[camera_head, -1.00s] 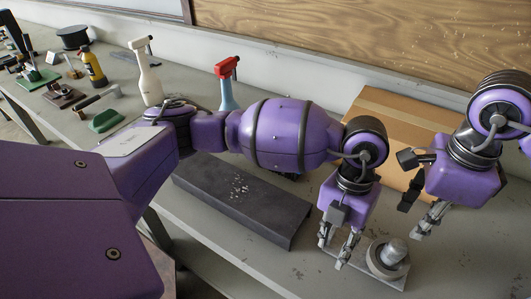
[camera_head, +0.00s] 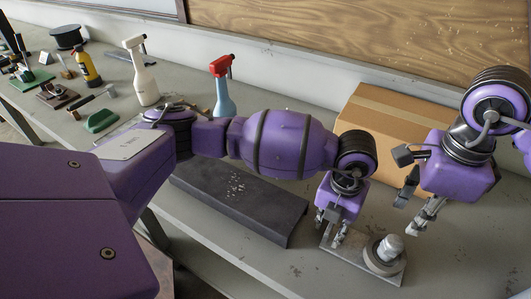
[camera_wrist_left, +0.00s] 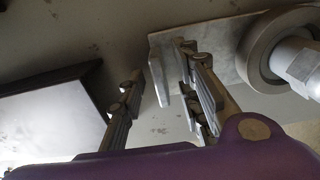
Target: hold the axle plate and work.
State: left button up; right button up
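The axle plate is a flat grey metal plate (camera_head: 352,251) lying on the bench, with a round collar and a stubby upright axle (camera_head: 390,246) near its right end. In the left wrist view the plate (camera_wrist_left: 215,38) fills the upper right, with the axle at the edge. My left gripper (camera_head: 329,228) is over the plate's left end. Its fingers (camera_wrist_left: 160,72) are spread, one beside the plate's end and one over it; whether they touch it I cannot tell. My right gripper (camera_head: 417,204) is open and empty above the bench, behind and right of the axle.
A dark steel channel (camera_head: 240,200) lies left of the plate. A cardboard box (camera_head: 400,130) stands behind the grippers. A white spray bottle (camera_head: 142,75) and a blue one with a red head (camera_head: 223,92) stand at the back. The bench right of the plate is clear.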

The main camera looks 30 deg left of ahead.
pick_arm(q)
jog(key=shift+c, duration=0.5)
grip_shut()
jog(key=shift+w+r, duration=0.1)
dwell(0.7)
dwell(1.6)
